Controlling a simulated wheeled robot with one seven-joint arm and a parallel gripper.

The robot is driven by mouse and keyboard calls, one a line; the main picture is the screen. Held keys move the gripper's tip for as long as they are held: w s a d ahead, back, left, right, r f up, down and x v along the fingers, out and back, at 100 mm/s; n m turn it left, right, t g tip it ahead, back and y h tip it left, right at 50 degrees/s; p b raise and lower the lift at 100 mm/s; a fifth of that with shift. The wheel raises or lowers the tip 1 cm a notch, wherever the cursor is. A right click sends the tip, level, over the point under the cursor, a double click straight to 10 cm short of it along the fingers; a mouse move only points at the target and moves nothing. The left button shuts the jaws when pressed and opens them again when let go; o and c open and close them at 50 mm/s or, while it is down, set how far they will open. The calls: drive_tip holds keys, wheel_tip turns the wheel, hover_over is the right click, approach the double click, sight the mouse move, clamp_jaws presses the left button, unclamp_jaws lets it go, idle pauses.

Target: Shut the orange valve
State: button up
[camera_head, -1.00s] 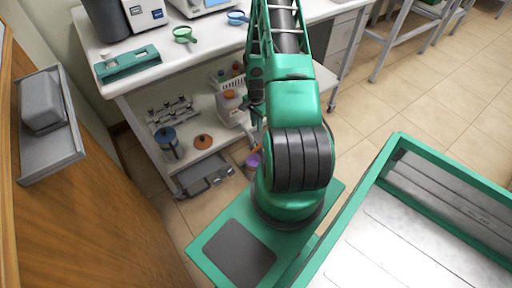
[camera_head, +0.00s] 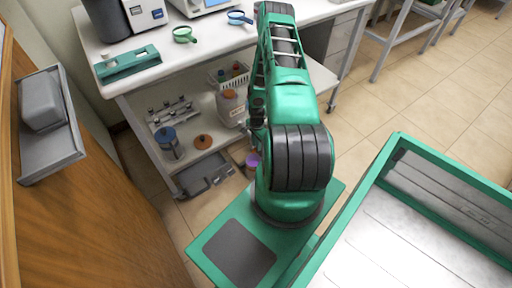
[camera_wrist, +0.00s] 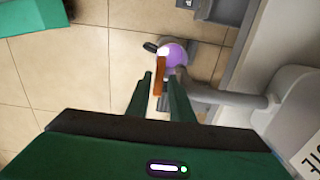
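The orange valve handle (camera_wrist: 160,76) shows in the wrist view as a narrow upright bar beside a purple round part (camera_wrist: 173,54) and a grey pipe (camera_wrist: 228,98). My gripper (camera_wrist: 163,75) is open, with one dark green finger on each side of the bar in the picture. A gap shows on the left of the bar; the right finger looks closer. I cannot tell the depth between fingertips and bar. In the head view the purple part (camera_head: 252,160) shows low beside my arm; the orange handle and my fingertips are hidden there.
A white bench (camera_head: 160,90) has a lower shelf with a jug (camera_head: 231,108), a blue-lidded pot (camera_head: 168,141) and an orange-lidded item (camera_head: 203,141). A grey tray-like item (camera_head: 205,178) lies low at its front. A large labelled container (camera_wrist: 296,110) stands right in the wrist view.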

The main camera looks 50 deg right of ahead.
drive_tip(key=shift+f, duration=0.9)
clamp_jaws()
drive_tip(key=shift+d+t+y, duration=0.3)
drive_tip(key=shift+y, duration=0.8)
drive_tip(key=shift+d+f+t+y, duration=0.15)
drive_tip(key=shift+t+y, duration=0.15)
drive_tip(key=shift+y, duration=0.8)
unclamp_jaws()
